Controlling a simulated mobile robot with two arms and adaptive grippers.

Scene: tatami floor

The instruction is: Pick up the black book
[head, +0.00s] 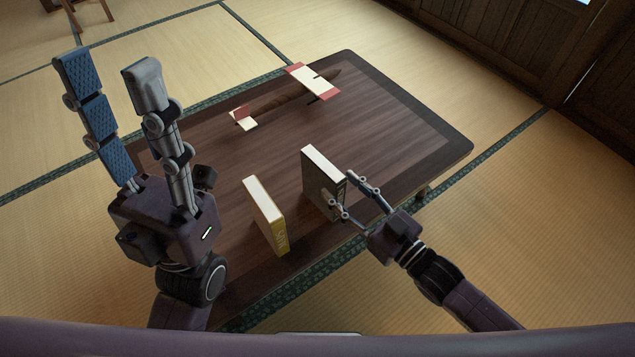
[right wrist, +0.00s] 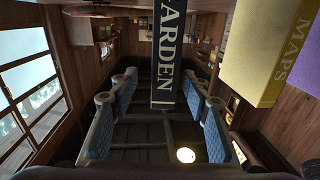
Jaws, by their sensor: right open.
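The black book (head: 319,190) stands upright on the low dark wooden table, with pale page edges showing on top. In the right wrist view its black spine (right wrist: 166,60) with pale letters "ARDEN" lies between the two blue-padded fingers. My right gripper (head: 343,187) is open, with its fingers at the near right end of the black book; I cannot tell whether they touch it. My left gripper (head: 107,72) is open and empty, raised with its fingers pointing up over the table's left side.
A yellow book (head: 280,238) stands to the left of the black one, with a gap between; its spine reads "MAPS" (right wrist: 262,50). A purple surface (right wrist: 306,68) shows beside it. A long brown item with red and white pieces (head: 313,83) lies across the far part of the table (head: 405,130).

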